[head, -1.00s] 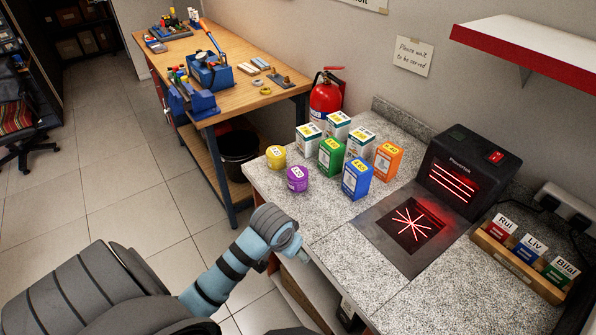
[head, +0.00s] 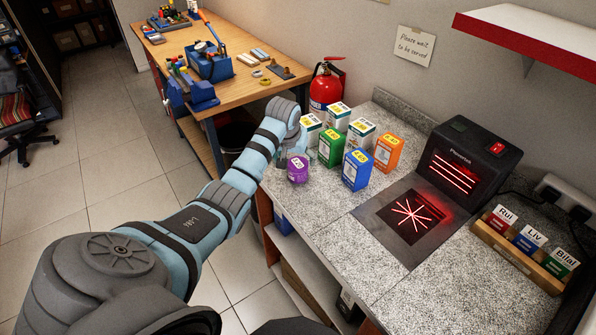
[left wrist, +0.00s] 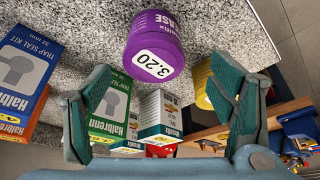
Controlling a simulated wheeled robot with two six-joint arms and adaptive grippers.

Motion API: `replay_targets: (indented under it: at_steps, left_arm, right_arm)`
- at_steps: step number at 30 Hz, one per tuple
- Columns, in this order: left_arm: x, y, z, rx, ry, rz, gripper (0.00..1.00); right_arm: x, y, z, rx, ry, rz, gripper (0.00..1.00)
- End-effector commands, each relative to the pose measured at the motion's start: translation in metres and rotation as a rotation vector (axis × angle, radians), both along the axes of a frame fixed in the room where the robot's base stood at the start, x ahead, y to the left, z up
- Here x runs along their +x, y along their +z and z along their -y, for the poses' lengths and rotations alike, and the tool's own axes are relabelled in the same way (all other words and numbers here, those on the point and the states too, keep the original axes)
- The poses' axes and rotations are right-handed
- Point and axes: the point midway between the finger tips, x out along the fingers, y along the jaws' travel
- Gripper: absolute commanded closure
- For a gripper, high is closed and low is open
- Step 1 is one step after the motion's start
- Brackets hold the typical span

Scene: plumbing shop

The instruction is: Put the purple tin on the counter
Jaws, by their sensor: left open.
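The purple tin (head: 298,170) stands on the speckled grey counter (head: 315,217), near its left edge. In the left wrist view the purple tin (left wrist: 155,45) shows large, its 3.20 label facing the camera. My left gripper (head: 291,148) is just behind the tin in the head view, partly hidden by its own wrist. In the left wrist view the left gripper (left wrist: 166,95) has its two fingers wide apart with nothing gripped. The tin appears beyond the gap between them; whether a finger touches it I cannot tell. My right gripper is out of view.
A green box (head: 331,148), a blue box (head: 356,170), an orange box (head: 388,152) and several white boxes stand close right of the tin. A yellow tin (left wrist: 203,84) shows behind a finger. A scanner (head: 467,163) and a labelled wooden rack (head: 515,257) stand further right.

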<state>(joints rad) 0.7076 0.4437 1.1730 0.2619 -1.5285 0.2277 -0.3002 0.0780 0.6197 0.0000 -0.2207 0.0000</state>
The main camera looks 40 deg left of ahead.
Motion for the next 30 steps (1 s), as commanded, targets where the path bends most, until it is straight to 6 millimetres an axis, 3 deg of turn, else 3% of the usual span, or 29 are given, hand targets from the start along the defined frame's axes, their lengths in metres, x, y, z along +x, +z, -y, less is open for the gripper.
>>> replay_targets:
  at_steps: [7,15,27,30]
  left_arm:
    - [0.012,-0.044,0.001,0.000,0.000,-0.001,0.23]
    - [0.015,-0.049,0.000,0.001,-0.002,0.001,0.25]
    - [0.015,-0.048,0.000,0.001,-0.002,0.001,0.86]
    - [0.015,-0.048,0.000,0.001,-0.002,0.001,0.86]
  right_arm:
    - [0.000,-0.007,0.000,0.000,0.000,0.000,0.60]
    - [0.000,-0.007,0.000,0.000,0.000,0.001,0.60]
    - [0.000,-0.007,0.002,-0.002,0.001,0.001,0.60]
    - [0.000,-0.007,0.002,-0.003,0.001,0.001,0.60]
